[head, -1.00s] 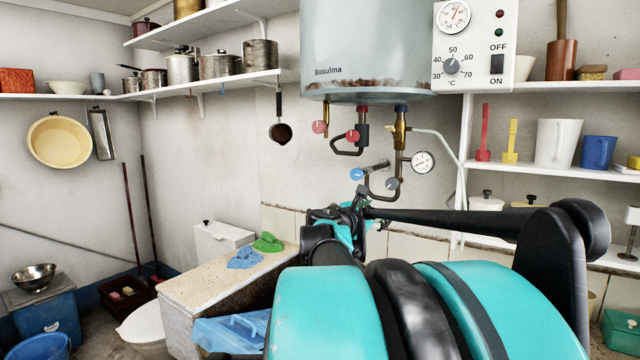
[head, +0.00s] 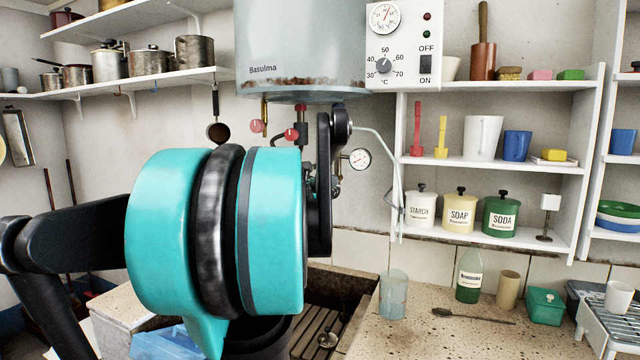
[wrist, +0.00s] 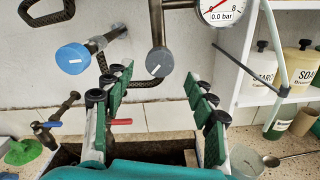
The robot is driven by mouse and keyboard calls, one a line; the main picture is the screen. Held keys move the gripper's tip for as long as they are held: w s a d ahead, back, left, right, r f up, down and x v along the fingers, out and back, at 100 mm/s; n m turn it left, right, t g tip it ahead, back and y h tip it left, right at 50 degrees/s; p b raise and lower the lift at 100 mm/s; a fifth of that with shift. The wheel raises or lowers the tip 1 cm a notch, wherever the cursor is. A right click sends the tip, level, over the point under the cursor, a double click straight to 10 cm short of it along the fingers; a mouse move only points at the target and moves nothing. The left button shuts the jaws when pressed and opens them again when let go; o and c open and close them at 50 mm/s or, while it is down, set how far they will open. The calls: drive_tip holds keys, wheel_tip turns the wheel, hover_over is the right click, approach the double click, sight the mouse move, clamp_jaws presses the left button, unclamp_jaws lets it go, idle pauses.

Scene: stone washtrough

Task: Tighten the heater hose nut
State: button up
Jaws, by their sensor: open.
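The water heater (head: 300,45) hangs on the wall in the head view, with pipes and red knobs (head: 291,134) below it. A thin pale hose (head: 380,142) runs from behind my arm down to the right; it also shows in the wrist view (wrist: 272,35). I cannot make out the hose nut for certain. My gripper (wrist: 158,80) is open and empty in the wrist view, its green-padded fingers apart. A blue knob (wrist: 72,58) is up and left of it, and a grey round knob (wrist: 160,62) is straight ahead. My arm hides the gripper in the head view.
The pressure gauge (wrist: 220,8) reads 0.0 bar, at the upper right. A red-handled tap (wrist: 120,122) shows between the fingers. A glass beaker (head: 393,295) and green bottle (head: 469,275) stand on the stone counter. Shelves (head: 490,165) with jars are at right.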

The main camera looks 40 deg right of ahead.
sight(331, 181)
drive_tip(key=x, duration=0.6)
drive_tip(key=shift+w+d, duration=0.1)
drive_tip(key=shift+d, duration=0.15)
drive_tip(key=c, duration=1.2)
drive_tip(key=shift+o, duration=0.2)
